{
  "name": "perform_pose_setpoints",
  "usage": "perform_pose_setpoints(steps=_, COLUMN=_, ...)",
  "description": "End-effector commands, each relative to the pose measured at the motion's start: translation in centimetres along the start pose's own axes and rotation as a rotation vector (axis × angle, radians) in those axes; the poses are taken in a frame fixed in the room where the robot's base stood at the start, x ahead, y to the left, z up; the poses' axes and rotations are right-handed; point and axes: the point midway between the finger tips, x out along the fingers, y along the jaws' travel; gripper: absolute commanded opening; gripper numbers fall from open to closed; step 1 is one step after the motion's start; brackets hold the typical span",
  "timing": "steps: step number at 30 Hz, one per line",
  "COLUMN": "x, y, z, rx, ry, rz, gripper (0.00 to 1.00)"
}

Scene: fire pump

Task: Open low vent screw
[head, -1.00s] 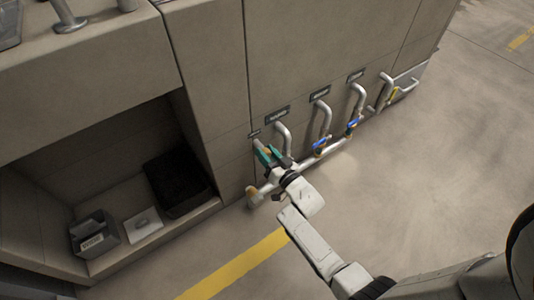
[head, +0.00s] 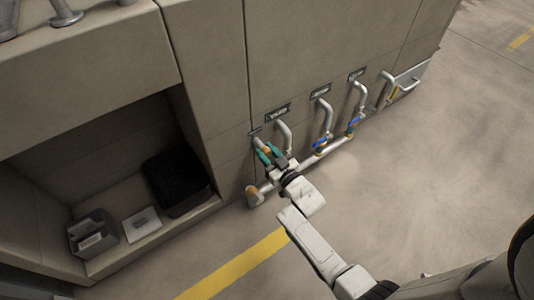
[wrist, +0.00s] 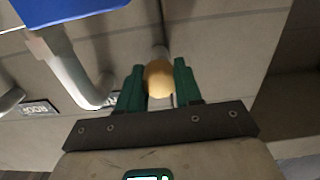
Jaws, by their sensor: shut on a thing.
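The low vent screw shows in the wrist view as a round, brass-yellow knob (wrist: 159,78) on a short metal stub at the wall panel. My gripper (head: 267,152) has green fingers, one on each side of the knob, and is shut on it. In the head view, my gripper is at the lower panel, left of the first bent pipe. There the fingers largely cover the knob, and a small label sits just above them.
A horizontal pipe (head: 329,147) with a brass end cap (head: 252,191) runs low beside my gripper. Bent pipes with blue-handled valves (head: 352,126) stand to the right. An open recess with a black bin (head: 177,183) is at left. The floor at right is clear.

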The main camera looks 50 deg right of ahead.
Motion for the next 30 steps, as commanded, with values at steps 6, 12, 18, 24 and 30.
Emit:
perform_pose_setpoints(steps=6, x=0.1, y=0.1, z=-0.5, rx=-0.005, ry=0.011, rz=0.000, gripper=0.04)
perform_pose_setpoints(steps=12, x=0.1, y=0.1, z=-0.5, rx=-0.003, ry=0.010, rz=0.000, gripper=0.48)
perform_pose_setpoints(steps=18, x=0.1, y=0.0, z=-0.3, rx=-0.002, ry=0.006, rz=0.000, gripper=0.60)
perform_pose_setpoints(steps=24, x=-0.1, y=0.0, z=-0.2, rx=-0.002, ry=0.004, rz=0.000, gripper=0.60)
perform_pose_setpoints(steps=30, x=-2.5, y=0.0, z=-0.4, rx=-0.001, ry=0.000, rz=0.000, gripper=0.60)
